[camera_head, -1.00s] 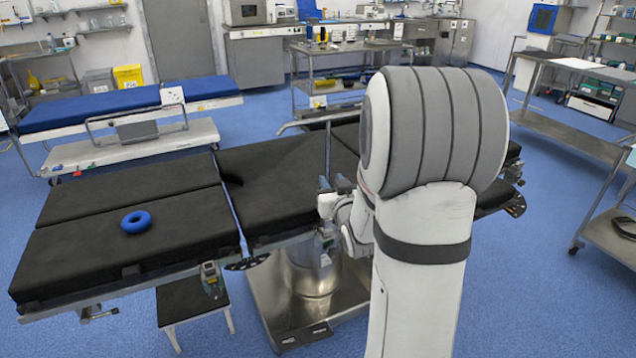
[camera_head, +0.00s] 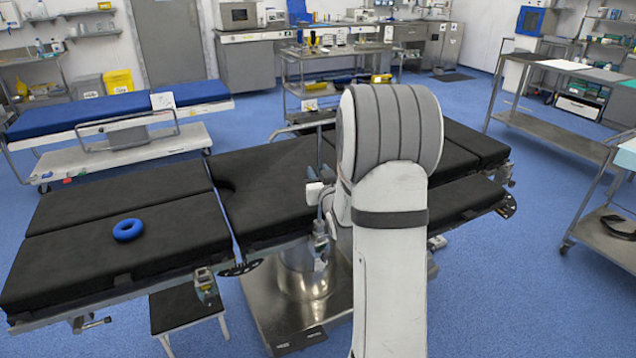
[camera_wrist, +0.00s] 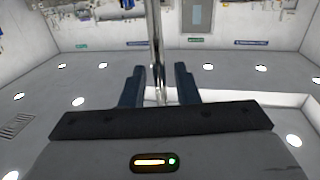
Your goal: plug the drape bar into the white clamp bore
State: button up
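The drape bar is a thin metal rod. My arm hides most of my gripper there. A clamp (camera_head: 320,242) sits on the near side rail just below the bar, partly beside my arm. Its bore and the bar's lower end cannot be made out.
Another clamp (camera_head: 206,287) sits on the rail to the left. A black-topped stool (camera_head: 180,308) stands under the rail. A metal trolley (camera_head: 600,230) stands at the right.

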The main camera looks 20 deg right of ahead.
aim_at(320, 140)
jog(key=shift+c, duration=0.6)
grip_shut()
notch_tip(320, 140, up, 10)
jog(key=shift+r, duration=0.1)
jog(key=shift+c, duration=1.5)
grip_release()
grip_shut()
